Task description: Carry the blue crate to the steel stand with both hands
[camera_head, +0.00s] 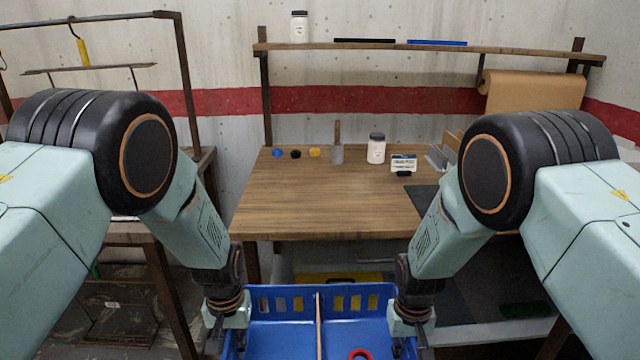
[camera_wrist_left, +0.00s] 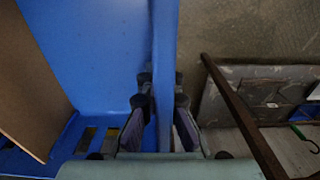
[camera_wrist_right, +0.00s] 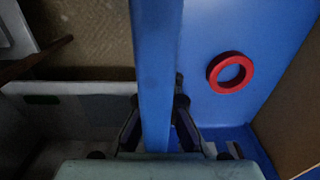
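The blue crate (camera_head: 320,291) is at the bottom of the head view, between my two arms, its near part cut off. A brown divider (camera_head: 319,325) splits its inside. My left gripper (camera_head: 229,335) has its fingers on both sides of the crate's left wall, which shows between them in the left wrist view (camera_wrist_left: 164,60). My right gripper (camera_head: 408,335) straddles the right wall the same way, also in the right wrist view (camera_wrist_right: 157,60). Both look closed on the walls. A dark-framed stand (camera_head: 125,233) at the left may be the steel stand; I cannot tell for sure.
A red ring (camera_wrist_right: 231,72) lies in the crate's right compartment. A wooden workbench (camera_head: 300,205) with jars and small items stands ahead, with a shelf (camera_head: 430,47) above it. Below the bench is a lower shelf with a yellow item (camera_head: 345,279). Floor shows at the lower left.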

